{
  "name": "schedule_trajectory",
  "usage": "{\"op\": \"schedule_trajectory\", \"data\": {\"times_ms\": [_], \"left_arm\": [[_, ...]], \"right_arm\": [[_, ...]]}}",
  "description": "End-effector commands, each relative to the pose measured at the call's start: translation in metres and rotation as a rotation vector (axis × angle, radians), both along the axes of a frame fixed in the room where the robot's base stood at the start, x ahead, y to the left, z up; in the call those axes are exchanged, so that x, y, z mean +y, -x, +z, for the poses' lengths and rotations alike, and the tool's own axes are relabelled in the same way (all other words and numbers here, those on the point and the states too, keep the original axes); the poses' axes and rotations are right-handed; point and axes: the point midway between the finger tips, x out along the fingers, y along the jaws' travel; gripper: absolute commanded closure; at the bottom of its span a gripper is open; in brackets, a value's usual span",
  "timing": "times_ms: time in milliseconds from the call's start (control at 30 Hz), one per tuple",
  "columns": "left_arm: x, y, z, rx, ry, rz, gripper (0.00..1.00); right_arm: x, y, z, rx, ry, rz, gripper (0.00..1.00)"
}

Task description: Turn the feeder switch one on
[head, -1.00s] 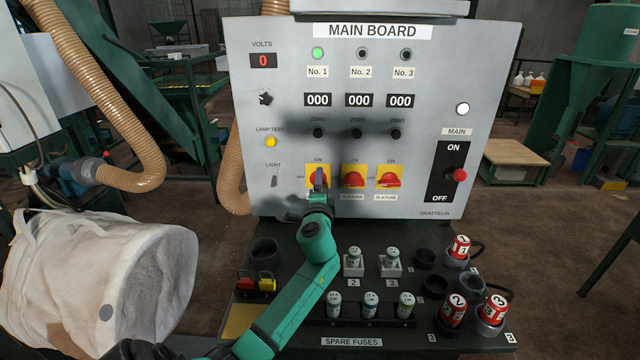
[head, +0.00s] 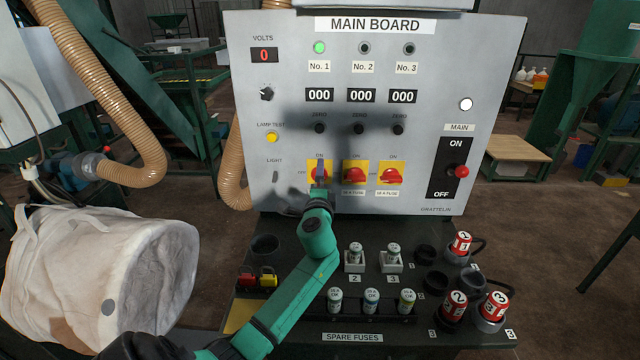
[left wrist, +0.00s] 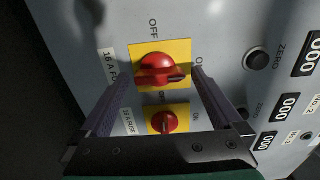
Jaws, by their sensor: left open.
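Feeder switch one is a red rotary knob on a yellow plate (head: 327,179), the leftmost of three on the grey main board. In the left wrist view its red knob (left wrist: 163,68) lies between my finger ends, and its grip bar points right, towards the word ON. My left gripper (head: 319,176) is open in front of this switch and partly hides it in the head view. Its fingers (left wrist: 161,82) stand on either side of the knob; I cannot tell whether they touch it. The green No. 1 lamp (head: 320,47) is lit. My right gripper is not in view.
Two more red switches (head: 355,174) (head: 391,175) sit close to the right. The red-knobbed main switch (head: 462,171) is farther right. Below, a dark shelf holds spare fuses (head: 371,299) and red numbered plugs (head: 461,242). A white bulk bag (head: 95,270) hangs at left.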

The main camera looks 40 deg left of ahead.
Motion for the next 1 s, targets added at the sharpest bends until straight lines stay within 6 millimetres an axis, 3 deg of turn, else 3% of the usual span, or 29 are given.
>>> {"op": "schedule_trajectory", "data": {"times_ms": [167,600,733,1000], "left_arm": [[-0.012,0.014,-0.003,0.0,0.003,-0.003,0.0],[-0.079,0.105,-0.005,0.001,0.002,-0.001,0.0],[-0.086,0.114,-0.002,0.0,0.0,0.001,0.0],[-0.086,0.115,0.0,0.0,0.0,0.001,0.0]], "right_arm": [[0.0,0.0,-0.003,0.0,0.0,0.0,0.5],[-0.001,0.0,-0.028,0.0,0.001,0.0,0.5],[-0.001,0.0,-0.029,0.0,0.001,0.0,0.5],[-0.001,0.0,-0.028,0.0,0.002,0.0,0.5]]}}
